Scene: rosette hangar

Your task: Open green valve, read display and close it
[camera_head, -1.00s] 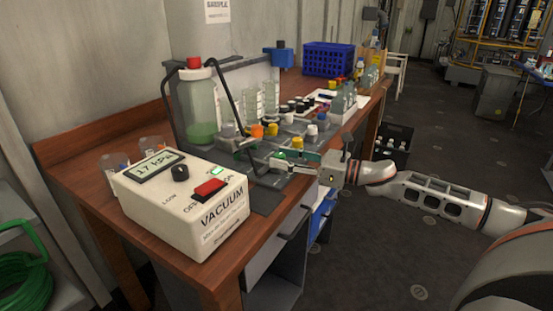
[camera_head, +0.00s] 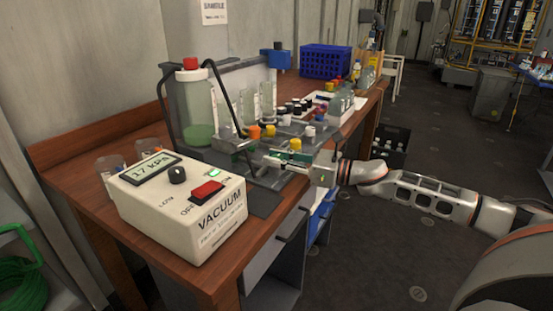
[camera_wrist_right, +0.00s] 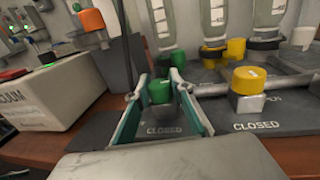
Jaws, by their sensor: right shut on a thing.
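The green valve (camera_wrist_right: 160,91) has a green cap. It stands between the two fingers of my right gripper (camera_wrist_right: 161,83) in the wrist view, and the gripper is shut on it. The word CLOSED is printed on the dark panel in front of it. In the head view my right gripper (camera_head: 276,159) reaches in from the right over the panel; the valve is mostly hidden there. The display (camera_head: 151,169) on the white vacuum box (camera_head: 180,222) reads 17 kPa. My left gripper is not in view.
A yellow valve (camera_wrist_right: 248,80) stands just right of the gripper, with its own CLOSED label. A bottle with green liquid (camera_head: 199,110) and several vials stand behind. The vacuum box has a red switch (camera_head: 206,192) and a lit green lamp. A blue crate (camera_head: 324,61) is farther back.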

